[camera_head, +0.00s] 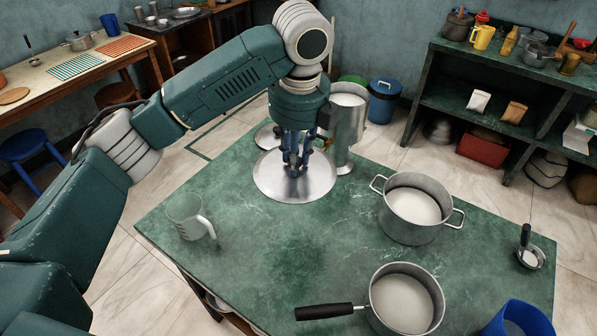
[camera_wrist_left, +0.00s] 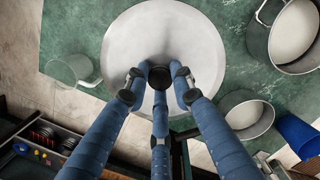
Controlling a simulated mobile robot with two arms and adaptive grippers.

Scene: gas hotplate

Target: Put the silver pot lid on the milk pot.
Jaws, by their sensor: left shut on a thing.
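The silver pot lid (camera_head: 275,182) is a wide, flat-looking disc near the back of the green table. My left gripper (camera_head: 294,165) points down over its middle and is shut on its dark knob; the lid also shows in the left wrist view (camera_wrist_left: 165,35) with the fingers (camera_wrist_left: 160,80) around the knob. I cannot tell whether the lid touches the table. A two-handled steel pot (camera_head: 415,207) with whitish contents stands uncovered to the right of the lid. A black-handled saucepan (camera_head: 402,302) with whitish contents stands nearer. Which is the milk pot is not clear. My right gripper is not in view.
A tall steel pot (camera_head: 348,125) stands close behind the lid at right. A clear jug (camera_head: 187,217) is at the left edge, a ladle (camera_head: 531,256) at right, a blue container (camera_head: 518,320) at front right. The table (camera_head: 290,255) is clear between jug and saucepan.

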